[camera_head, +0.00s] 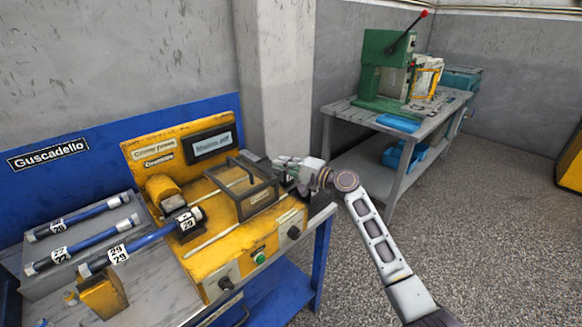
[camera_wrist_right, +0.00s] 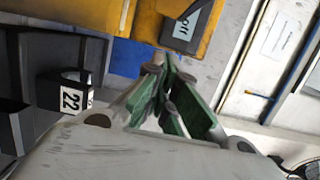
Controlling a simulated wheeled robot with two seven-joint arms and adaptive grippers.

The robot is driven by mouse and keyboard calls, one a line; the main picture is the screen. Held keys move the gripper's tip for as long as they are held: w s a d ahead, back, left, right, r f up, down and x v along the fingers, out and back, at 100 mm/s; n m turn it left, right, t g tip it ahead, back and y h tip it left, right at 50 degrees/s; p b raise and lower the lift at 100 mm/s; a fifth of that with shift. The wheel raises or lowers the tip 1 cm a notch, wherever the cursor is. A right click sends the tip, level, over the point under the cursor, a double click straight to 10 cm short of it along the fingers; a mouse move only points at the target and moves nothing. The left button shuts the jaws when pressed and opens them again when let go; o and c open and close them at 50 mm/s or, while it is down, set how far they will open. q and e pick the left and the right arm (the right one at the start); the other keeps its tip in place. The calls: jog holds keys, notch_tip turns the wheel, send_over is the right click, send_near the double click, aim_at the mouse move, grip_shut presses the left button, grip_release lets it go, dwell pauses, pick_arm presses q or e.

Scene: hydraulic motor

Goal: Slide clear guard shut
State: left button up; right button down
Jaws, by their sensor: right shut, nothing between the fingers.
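The clear guard (camera_head: 262,197) is a dark-framed box with see-through panels on the right part of the yellow machine (camera_head: 215,262). A slim rail runs along the machine top to its left. A blue rod (camera_head: 140,244) with a black, number-labelled end lies at the machine's left, apart from the guard. My right gripper (camera_head: 280,163) is beside the guard's right upper side; I cannot tell if it touches. In the right wrist view its green fingers (camera_wrist_right: 170,85) are together and empty. A dark frame at left there may be the guard. My left gripper is out of view.
The machine has a green button (camera_head: 260,257) and knobs in front and a display (camera_head: 211,144) behind. More blue rods (camera_head: 82,216) lie on a grey rack at left. A concrete pillar (camera_head: 277,75) stands behind. A green press (camera_head: 385,75) stands on a separate table.

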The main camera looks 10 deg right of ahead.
jog(key=a, duration=0.4)
jog(key=shift+w+a, duration=0.15)
jog(key=shift+a, duration=0.2)
jog(key=shift+s+a, duration=0.25)
jog(key=shift+a, duration=0.15)
jog(key=shift+p, duration=0.3)
jog(key=shift+s, duration=0.1)
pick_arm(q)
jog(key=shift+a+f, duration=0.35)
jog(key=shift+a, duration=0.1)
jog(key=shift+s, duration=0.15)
pick_arm(e)
jog(key=shift+a, duration=0.15)
